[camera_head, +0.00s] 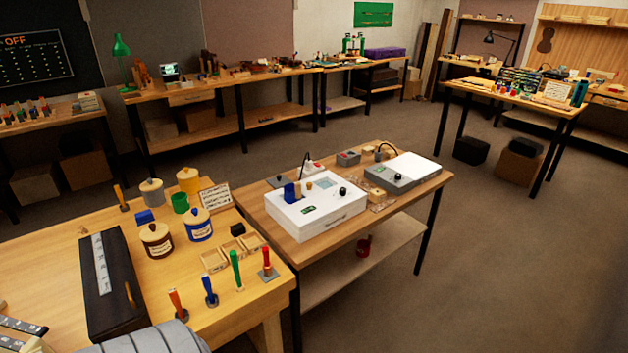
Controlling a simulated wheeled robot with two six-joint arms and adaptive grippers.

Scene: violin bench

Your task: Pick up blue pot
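The blue pot (199,228) stands upright on the near wooden bench, with a round wooden lid and knob and a pale label on its front. A brown pot (156,243) with a similar lid stands just left of it and nearer.
A long black case (118,315) lies left of the pots. Small wooden trays (214,261) and several upright coloured-handled tools, including a green one (236,268), are at front right. A label card (215,197) stands behind the blue pot. A white device (318,212) is on the adjoining table.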

